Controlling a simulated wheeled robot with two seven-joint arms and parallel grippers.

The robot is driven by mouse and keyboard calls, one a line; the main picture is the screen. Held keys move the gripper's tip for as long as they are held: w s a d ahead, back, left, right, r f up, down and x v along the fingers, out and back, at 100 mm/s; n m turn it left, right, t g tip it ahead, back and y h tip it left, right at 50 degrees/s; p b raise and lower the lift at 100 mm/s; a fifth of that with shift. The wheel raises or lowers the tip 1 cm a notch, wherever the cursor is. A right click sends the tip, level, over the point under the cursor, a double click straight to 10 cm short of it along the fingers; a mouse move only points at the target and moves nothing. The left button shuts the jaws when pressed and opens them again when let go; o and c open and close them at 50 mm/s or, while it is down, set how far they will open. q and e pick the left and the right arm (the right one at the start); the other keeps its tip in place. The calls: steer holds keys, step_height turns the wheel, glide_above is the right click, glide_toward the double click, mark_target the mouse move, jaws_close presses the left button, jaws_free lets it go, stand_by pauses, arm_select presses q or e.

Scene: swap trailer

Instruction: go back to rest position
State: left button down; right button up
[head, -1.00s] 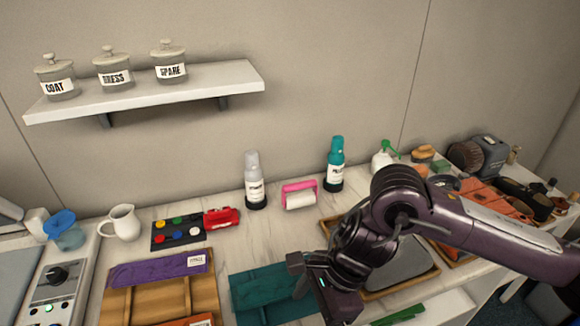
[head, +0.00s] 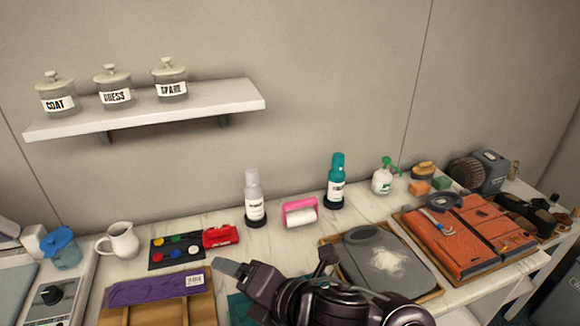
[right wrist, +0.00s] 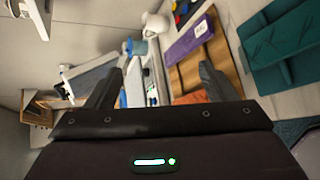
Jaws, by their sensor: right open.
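My right gripper (head: 232,271) is low in the middle of the head view, with its arm running off the bottom edge. It points left, over the teal folded cloth (head: 240,305) and near the tray with the purple cloth (head: 160,287). In the right wrist view my right gripper (right wrist: 160,80) is open, with nothing between its fingers. The purple cloth (right wrist: 188,42) and teal cloth (right wrist: 285,45) show beyond the fingers there. My left gripper is not in view.
Behind the arm stand a white bottle (head: 254,195), a teal bottle (head: 336,182) and a pink lint roller (head: 300,212). A grey pad with white powder (head: 365,255) and an orange case (head: 470,235) lie right. A shelf (head: 215,103) holds labelled jars.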

steer(key=s+d+f+m+h, duration=0.1)
steer(key=d+f+m+h, duration=0.4)
steer(key=d+m, duration=0.55)
steer(key=s+d+f+m+h, duration=0.1)
steer(key=d+f+m+h, duration=0.4)
steer(key=d+m, duration=0.55)
steer(key=s+d+f+m+g, duration=0.5)
steer(key=s+d+f+m, duration=0.15)
steer(key=s+m, duration=0.2)
step_height(320, 180, down, 28)
steer(key=s+d+f+g, duration=0.2)
steer(key=s+d+f, duration=0.1)
steer(key=s+f, duration=1.7)
steer(key=shift+s+d+f+h, duration=0.2)
steer(key=shift+s+f+h, duration=0.1)
steer(key=shift+s, duration=0.35)
